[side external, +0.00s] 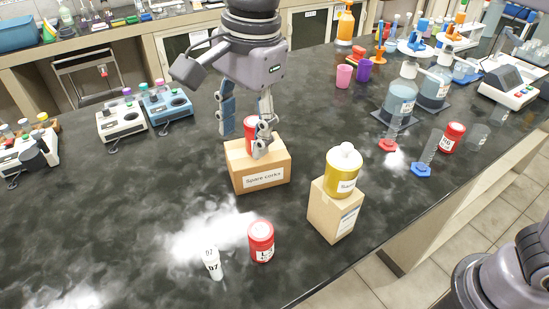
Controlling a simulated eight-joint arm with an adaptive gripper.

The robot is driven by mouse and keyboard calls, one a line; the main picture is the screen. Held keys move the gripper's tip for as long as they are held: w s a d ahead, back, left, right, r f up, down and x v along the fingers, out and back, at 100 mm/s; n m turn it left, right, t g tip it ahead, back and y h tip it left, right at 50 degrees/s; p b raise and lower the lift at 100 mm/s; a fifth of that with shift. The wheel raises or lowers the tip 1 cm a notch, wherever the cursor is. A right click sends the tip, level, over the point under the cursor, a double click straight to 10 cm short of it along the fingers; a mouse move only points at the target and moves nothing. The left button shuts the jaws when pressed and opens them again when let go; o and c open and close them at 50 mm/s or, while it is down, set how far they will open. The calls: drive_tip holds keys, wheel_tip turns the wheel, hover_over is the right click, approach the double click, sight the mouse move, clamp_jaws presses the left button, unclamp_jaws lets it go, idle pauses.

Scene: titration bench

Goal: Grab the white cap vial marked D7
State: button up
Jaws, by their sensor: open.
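The white cap vial marked D7 (213,264) stands upright on the dark bench in the lower middle of the side view. My gripper (245,138) is well behind it, above a cardboard box labelled "Spare corks" (263,180). Its fingers are apart and point down. A red container (249,124) on that box shows between the fingers, partly hidden by the right one. I cannot tell whether a finger touches it.
A red labelled jar (261,242) stands just right of the vial. A yellow jar with a white lid (342,175) sits on another cardboard box (333,212) near the bench edge. Bench instruments (122,119) are at the left. The bench left of the vial is clear.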

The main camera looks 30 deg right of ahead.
drive_tip(key=s+a+f+m+g, duration=0.1)
drive_tip(key=s+a+f+m, duration=0.1)
drive_tip(key=a, duration=0.3)
drive_tip(key=s+a+f+m, duration=0.2)
drive_tip(key=a, duration=0.3)
hover_over(214, 264)
drive_tip(key=shift+h, duration=0.4)
drive_tip(key=f, duration=0.6)
drive_tip(key=w+f, duration=0.1)
drive_tip(key=f, duration=0.2)
drive_tip(key=shift+d+f, duration=0.15)
drive_tip(key=shift+f, duration=0.05)
wheel_tip(214, 264, down, 11)
drive_tip(key=shift+w+f, duration=0.15)
drive_tip(key=c, duration=1.1)
